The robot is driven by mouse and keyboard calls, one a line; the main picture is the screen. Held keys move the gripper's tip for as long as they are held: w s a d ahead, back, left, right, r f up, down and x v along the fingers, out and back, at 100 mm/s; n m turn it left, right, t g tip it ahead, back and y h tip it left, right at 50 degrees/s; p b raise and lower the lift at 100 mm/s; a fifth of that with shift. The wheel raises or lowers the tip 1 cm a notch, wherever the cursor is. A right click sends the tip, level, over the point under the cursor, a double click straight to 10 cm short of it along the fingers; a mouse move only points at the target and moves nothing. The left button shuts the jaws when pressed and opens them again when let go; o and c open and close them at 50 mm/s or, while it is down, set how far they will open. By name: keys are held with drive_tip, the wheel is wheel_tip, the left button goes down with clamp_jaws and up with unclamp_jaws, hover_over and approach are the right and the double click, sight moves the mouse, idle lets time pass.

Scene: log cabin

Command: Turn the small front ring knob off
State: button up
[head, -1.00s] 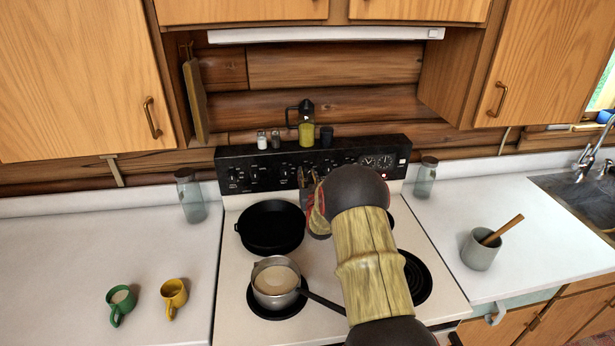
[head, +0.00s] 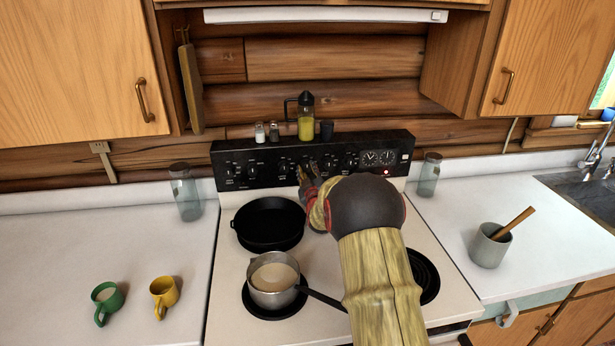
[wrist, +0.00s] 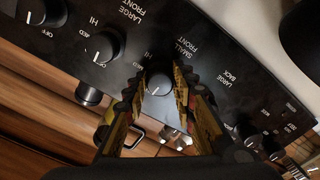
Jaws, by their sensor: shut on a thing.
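The small front ring knob (wrist: 158,85) is a round black knob with a white pointer mark, beside the printed words SMALL FRONT in the wrist view. The pointer slants to the lower left in that view. My gripper (wrist: 163,76) has one finger on each side of this knob and is shut on it. In the head view my gripper (head: 309,173) is at the stove's black control panel (head: 225,160), left of its clock dials. The fingers and my arm hide part of the panel there.
A black skillet (head: 268,222) and a saucepan (head: 273,281) sit on the left burners, the saucepan's handle pointing toward my arm. A red light (head: 387,172) glows on the panel. A coffee press (head: 305,118) and shakers stand above. Another knob (wrist: 103,46) is close by.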

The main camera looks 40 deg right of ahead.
drive_tip(key=shift+n+b, duration=0.3)
drive_tip(key=shift+n, duration=0.2)
drive_tip(key=o, duration=1.2)
drive_tip(key=shift+c, duration=0.2)
drive_tip(key=v, duration=1.2)
drive_tip(key=shift+w, duration=0.1)
